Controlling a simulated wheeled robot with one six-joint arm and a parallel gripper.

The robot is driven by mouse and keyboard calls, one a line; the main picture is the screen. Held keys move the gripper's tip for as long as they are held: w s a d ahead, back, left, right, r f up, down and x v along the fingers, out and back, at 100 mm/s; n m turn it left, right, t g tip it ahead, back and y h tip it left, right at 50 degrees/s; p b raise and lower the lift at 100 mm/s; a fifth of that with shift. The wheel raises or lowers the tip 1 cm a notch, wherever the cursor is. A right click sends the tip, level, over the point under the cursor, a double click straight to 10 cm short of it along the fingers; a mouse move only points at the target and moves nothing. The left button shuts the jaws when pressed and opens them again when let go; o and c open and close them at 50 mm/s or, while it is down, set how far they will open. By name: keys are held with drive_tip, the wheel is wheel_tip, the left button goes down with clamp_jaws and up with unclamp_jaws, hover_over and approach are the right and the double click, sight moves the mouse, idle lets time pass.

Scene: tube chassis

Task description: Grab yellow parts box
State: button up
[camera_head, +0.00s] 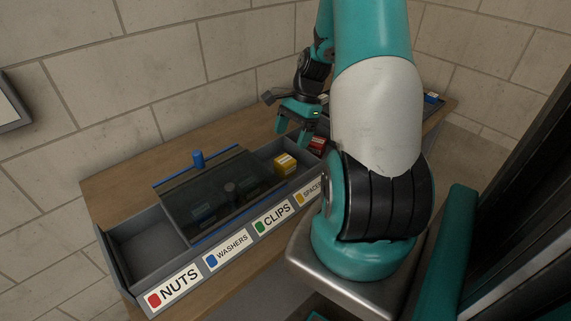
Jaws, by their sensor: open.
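The yellow parts box (285,164) is a small block with a pale label. It sits in the grey tray's right part, in an uncovered compartment behind the CLIPS and SPACERS labels. My gripper (293,131) is teal, open and empty. It hangs above and behind the yellow box, apart from it, fingers pointing down. My own arm covers the right end of the tray.
The grey tray (137,226) stands on a wooden bench (116,183). A red box (318,146) is right of the yellow one. The left compartment is empty. A block wall stands behind.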

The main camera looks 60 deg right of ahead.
sight(285, 159)
drive_tip(key=x, duration=0.4)
drive_tip(key=shift+a+f+p, duration=0.2)
drive_tip(key=shift+p, duration=0.1)
drive_tip(key=x, duration=0.1)
drive_tip(key=p+x, duration=0.1)
drive_tip(key=x, duration=0.2)
drive_tip(key=shift+s+a+f+p, duration=0.1)
drive_tip(key=shift+s+a+p, duration=0.05)
drive_tip(key=shift+s+p, duration=0.2)
drive_tip(key=shift+w+a+f, duration=0.1)
drive_tip(key=shift+a+f, duration=0.05)
drive_tip(key=shift+f, duration=0.3)
drive_tip(key=c, duration=1)
